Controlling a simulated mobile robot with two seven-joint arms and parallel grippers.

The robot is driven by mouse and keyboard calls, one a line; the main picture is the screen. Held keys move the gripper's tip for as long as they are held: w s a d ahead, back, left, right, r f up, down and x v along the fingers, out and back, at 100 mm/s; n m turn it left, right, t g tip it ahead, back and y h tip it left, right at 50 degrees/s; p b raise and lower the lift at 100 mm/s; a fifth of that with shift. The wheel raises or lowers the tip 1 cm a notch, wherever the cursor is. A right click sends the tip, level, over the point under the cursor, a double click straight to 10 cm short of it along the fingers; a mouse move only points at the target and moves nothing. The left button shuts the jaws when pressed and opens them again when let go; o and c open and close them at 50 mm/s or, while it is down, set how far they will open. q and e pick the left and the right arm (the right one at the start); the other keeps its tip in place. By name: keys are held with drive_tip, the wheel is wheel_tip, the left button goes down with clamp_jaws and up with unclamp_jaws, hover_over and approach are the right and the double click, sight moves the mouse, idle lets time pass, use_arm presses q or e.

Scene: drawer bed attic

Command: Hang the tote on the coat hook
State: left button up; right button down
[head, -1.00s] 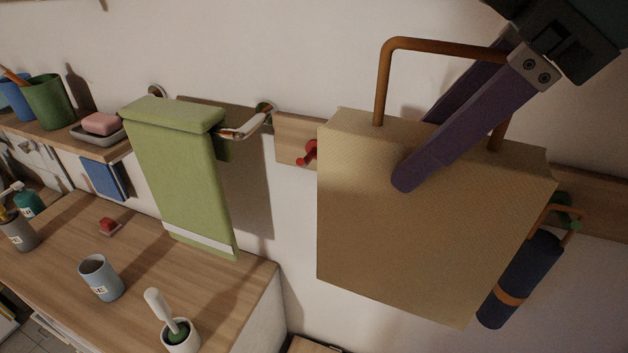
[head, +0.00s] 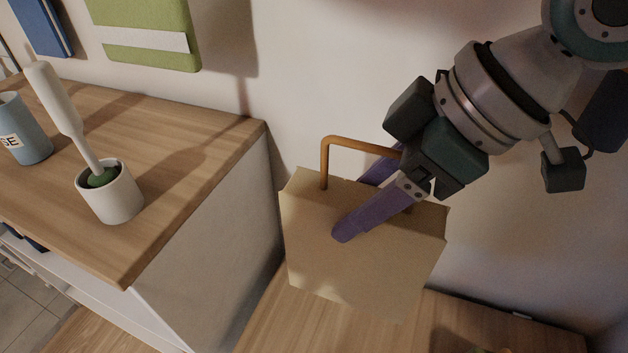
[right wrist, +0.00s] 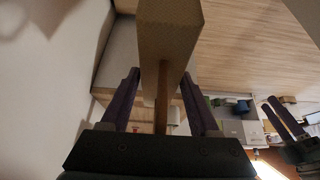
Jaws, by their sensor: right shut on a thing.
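The tan box-shaped tote (head: 360,250) with a brown rod handle (head: 326,160) is held by my right gripper (head: 362,205) in the head view. The purple fingers lie on either side of the tote's top, and the tote hangs tilted. In the right wrist view, the tote (right wrist: 170,35) shows beyond the right gripper (right wrist: 162,90), with its handle running between the fingers. My left gripper (right wrist: 287,118) appears small at the right of that view; its opening is unclear. It is outside the head view. No coat hook is visible now.
A wooden-topped cabinet (head: 190,135) stands left of the tote, with a white brush holder (head: 110,195) and a blue cup (head: 25,135) on it. A green towel (head: 150,20) hangs above. Bare wall lies behind the tote.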

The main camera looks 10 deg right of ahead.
sight(347, 291)
use_arm(q)
drive_tip(key=shift+a+f+b, duration=0.1)
drive_tip(key=shift+f+b, duration=0.35)
drive_tip(key=shift+f, duration=0.6)
use_arm(e)
drive_tip(key=shift+a+f, duration=0.1)
drive_tip(key=shift+f, duration=1.35)
wheel_tip(347, 291, down, 16)
drive_tip(key=b, duration=0.6)
drive_tip(key=shift+r, duration=0.2)
use_arm(q)
wheel_tip(347, 291, down, 7)
drive_tip(key=b, duration=0.1)
drive_tip(key=shift+f, duration=0.2)
use_arm(e)
wheel_tip(347, 291, down, 4)
drive_tip(key=shift+r, duration=0.1)
use_arm(q)
drive_tip(key=shift+b, duration=0.3)
use_arm(e)
drive_tip(key=shift+f, duration=0.3)
use_arm(q)
drive_tip(key=shift+f, duration=0.15)
use_arm(e)
drive_tip(key=shift+c, duration=0.6)
unclamp_jaws()
